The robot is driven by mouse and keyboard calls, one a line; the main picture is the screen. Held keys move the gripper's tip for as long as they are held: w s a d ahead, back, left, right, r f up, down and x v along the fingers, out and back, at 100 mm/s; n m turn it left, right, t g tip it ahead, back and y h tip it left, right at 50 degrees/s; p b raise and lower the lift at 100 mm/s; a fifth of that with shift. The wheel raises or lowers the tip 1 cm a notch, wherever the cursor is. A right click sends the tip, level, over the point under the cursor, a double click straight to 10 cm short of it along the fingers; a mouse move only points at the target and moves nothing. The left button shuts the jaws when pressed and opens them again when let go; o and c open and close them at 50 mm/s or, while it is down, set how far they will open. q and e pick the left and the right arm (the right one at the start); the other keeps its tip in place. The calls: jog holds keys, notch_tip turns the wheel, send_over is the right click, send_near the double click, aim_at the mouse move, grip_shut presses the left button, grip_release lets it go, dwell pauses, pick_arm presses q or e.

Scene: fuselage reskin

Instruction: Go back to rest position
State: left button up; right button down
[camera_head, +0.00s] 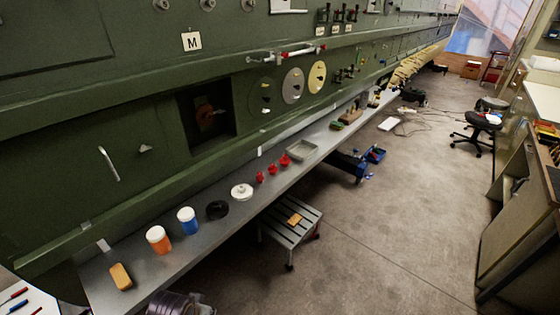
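Neither of my grippers shows in the head view, and no arm of mine can be made out. The green fuselage side (60,170) fills the left and upper part of the view. A long grey shelf (215,232) runs along its foot. On the shelf stand a tan block (121,276), an orange jar with a white lid (159,240), a blue jar with a white lid (188,221), a black ring (217,210), a white round piece (242,191), several small red parts (272,169) and a grey tray (301,150).
A grey step stool (291,222) stands beside the shelf with a tan block on top. Workbenches (520,220) line the right side, with a black swivel chair (478,125) near them. Blue items (350,164) lie under the shelf. The concrete floor (400,215) between is largely clear.

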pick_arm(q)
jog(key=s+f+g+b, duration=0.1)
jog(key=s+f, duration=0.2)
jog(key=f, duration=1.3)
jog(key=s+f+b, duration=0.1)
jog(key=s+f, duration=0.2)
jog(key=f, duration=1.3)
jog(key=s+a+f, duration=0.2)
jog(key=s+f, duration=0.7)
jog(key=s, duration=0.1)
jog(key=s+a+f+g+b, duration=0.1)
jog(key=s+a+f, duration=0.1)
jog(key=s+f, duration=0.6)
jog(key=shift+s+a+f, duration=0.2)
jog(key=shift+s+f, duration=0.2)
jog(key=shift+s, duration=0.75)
